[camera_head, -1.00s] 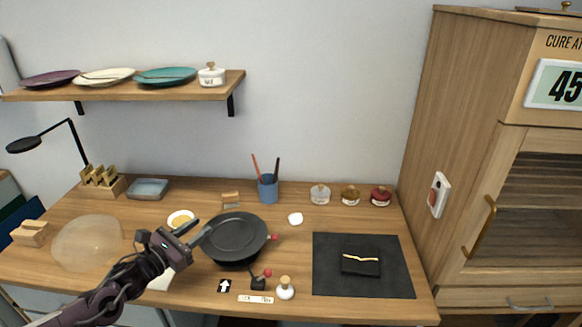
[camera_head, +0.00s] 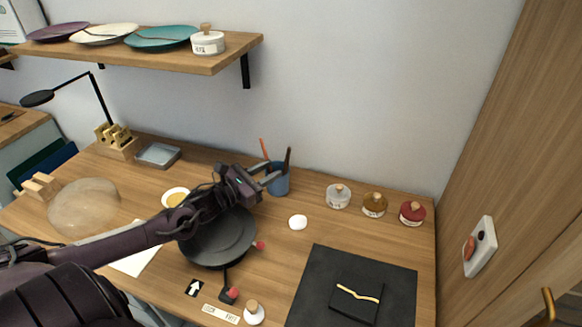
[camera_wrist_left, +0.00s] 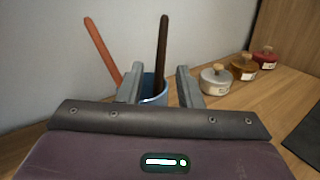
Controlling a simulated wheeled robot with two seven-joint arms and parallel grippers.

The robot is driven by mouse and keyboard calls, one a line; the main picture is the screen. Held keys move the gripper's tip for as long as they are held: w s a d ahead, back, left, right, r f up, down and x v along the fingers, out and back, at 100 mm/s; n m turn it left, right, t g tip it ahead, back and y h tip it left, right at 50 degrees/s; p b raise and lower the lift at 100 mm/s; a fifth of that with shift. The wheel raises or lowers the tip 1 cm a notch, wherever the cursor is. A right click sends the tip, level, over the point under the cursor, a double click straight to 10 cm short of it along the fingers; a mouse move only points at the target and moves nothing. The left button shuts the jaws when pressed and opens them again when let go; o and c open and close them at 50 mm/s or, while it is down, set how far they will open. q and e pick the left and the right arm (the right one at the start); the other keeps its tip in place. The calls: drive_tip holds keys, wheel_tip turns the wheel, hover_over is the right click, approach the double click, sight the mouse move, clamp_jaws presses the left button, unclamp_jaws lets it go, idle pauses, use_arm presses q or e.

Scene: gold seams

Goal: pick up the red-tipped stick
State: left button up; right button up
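A blue cup (camera_head: 280,184) stands on the table and holds two sticks. One is a reddish-orange stick (camera_head: 264,149), leaning left. The other is a dark brown stick (camera_head: 287,160), more upright. In the left wrist view the reddish stick (camera_wrist_left: 101,48) is left of the fingers, and the dark stick (camera_wrist_left: 162,50) shows between them. My left gripper (camera_head: 272,176) is open, with its fingers close to the cup. The wrist view shows the cup (camera_wrist_left: 154,90) beyond the fingers. The lower ends of the sticks are hidden in the cup. My right gripper is not in view.
A dark pan (camera_head: 222,240) lies under my left arm. Three lidded jars, clear (camera_head: 338,197), amber (camera_head: 374,205) and red (camera_head: 412,214), stand right of the cup. A wooden shelf (camera_head: 200,62) hangs above left. A black mat (camera_head: 308,290) lies at front right.

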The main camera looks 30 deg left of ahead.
sight(287, 174)
use_arm(q)
drive_tip(key=p+x, duration=0.1)
drive_tip(key=x, duration=0.5)
drive_tip(key=shift+w+d+p, duration=0.15)
drive_tip(key=shift+w+p, duration=0.15)
drive_tip(key=shift+p, duration=0.05)
clamp_jaws()
